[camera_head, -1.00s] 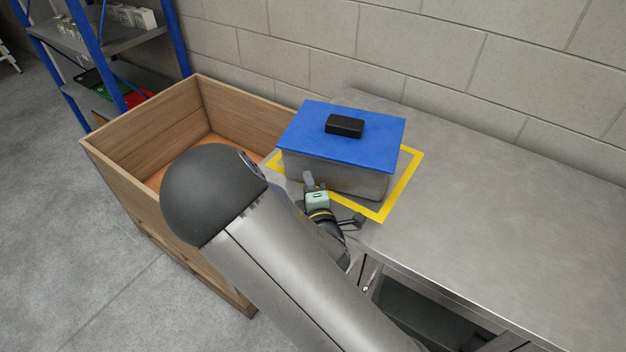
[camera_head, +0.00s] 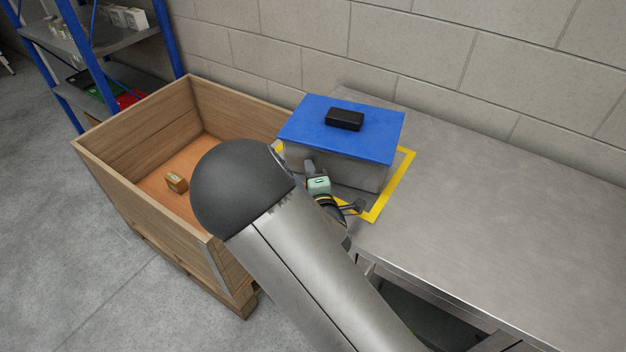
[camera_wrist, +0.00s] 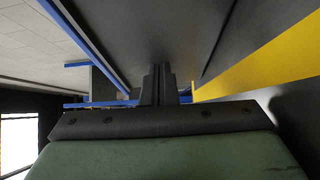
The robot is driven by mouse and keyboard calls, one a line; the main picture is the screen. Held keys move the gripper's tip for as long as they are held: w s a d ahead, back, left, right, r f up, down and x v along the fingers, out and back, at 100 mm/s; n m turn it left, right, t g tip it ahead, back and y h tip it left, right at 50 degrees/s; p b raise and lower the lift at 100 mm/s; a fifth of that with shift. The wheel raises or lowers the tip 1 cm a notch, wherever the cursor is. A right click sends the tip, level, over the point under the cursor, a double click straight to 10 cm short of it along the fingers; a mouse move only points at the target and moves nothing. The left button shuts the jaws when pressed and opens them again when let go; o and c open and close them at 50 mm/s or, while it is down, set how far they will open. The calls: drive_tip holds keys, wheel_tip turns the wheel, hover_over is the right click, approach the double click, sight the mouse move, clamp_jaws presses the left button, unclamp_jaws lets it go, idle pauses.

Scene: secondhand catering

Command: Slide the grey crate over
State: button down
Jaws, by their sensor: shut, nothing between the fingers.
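The grey crate (camera_head: 358,174) stands on the metal table, with a blue lid (camera_head: 310,133) and a black block (camera_head: 345,119) on top. A yellow tape outline (camera_head: 398,184) runs on the table around it; the left part is mostly hidden. My gripper (camera_head: 309,166) is low at the crate's front face, towards its left end, and seems to touch it. In the wrist view, my shut, empty fingers (camera_wrist: 158,85) point ahead close to the crate's wall, with the blue lid edge at left and yellow tape (camera_wrist: 265,62) at right. Exact contact is unclear.
A wooden bin (camera_head: 115,178) with a small brown box (camera_head: 177,182) inside stands left of the table (camera_head: 480,210). A block wall (camera_head: 430,50) runs behind. A blue shelf rack (camera_head: 92,60) is at the far left. The table's right side is clear.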

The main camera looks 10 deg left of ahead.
drive_tip(key=shift+s+a, duration=0.3)
drive_tip(key=shift+s, duration=0.25)
drive_tip(key=s, duration=0.1)
drive_tip(key=s+a, duration=0.1)
drive_tip(key=shift+s+a+b, duration=0.15)
drive_tip(key=shift+s+b, duration=0.25)
drive_tip(key=b+v, duration=0.1)
drive_tip(key=v, duration=0.3)
drive_tip(key=shift+s+d+f, duration=0.1)
drive_tip(key=shift+s+d, duration=0.2)
drive_tip(key=shift+s+r+p, duration=0.2)
drive_tip(key=shift+r+p, duration=0.25)
drive_tip(key=shift+p, duration=0.35)
drive_tip(key=p, duration=0.2)
drive_tip(key=shift+s+p, duration=0.15)
drive_tip(key=shift+p, duration=0.2)
